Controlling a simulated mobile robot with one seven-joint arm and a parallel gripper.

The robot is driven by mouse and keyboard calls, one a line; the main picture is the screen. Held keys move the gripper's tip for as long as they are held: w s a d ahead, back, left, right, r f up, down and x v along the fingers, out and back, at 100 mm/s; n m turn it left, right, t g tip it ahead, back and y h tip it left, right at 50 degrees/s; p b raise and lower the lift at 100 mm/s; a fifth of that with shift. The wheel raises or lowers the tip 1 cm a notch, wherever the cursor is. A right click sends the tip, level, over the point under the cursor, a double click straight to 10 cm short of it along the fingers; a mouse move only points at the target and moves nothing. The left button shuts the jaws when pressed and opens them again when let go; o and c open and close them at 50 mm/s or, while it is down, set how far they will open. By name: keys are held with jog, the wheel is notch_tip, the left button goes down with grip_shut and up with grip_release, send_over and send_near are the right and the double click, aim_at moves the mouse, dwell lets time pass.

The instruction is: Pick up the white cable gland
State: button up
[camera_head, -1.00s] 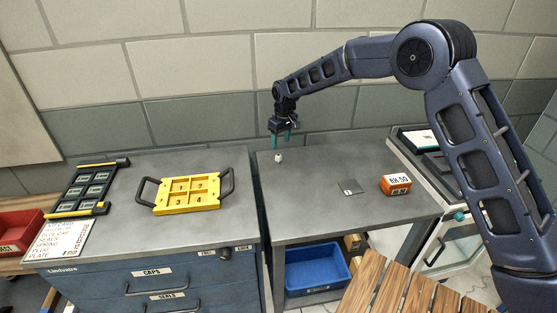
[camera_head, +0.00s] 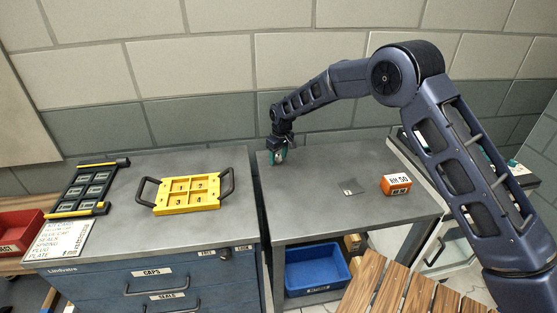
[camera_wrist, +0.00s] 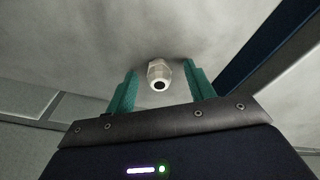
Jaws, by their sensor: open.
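The white cable gland (camera_wrist: 158,72) shows in the wrist view, standing on the grey metal table top, with its dark round opening facing the camera. My gripper (camera_wrist: 158,80) is open, with one green finger to each side of the gland and a gap visible on both sides. In the head view my gripper (camera_head: 279,156) is down at the back left of the grey table (camera_head: 310,190). The gland is mostly hidden there, with only a small pale patch between the fingers.
An orange box marked RH 50 (camera_head: 396,184) and a small dark plate (camera_head: 351,187) lie on the table to the right. A yellow divided tray (camera_head: 187,208) and a black-and-yellow rack (camera_head: 88,190) lie on the left cabinet. A blue bin (camera_head: 316,271) sits below. The table's middle is clear.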

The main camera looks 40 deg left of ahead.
jog(key=c, duration=1)
jog(key=shift+c, duration=0.2)
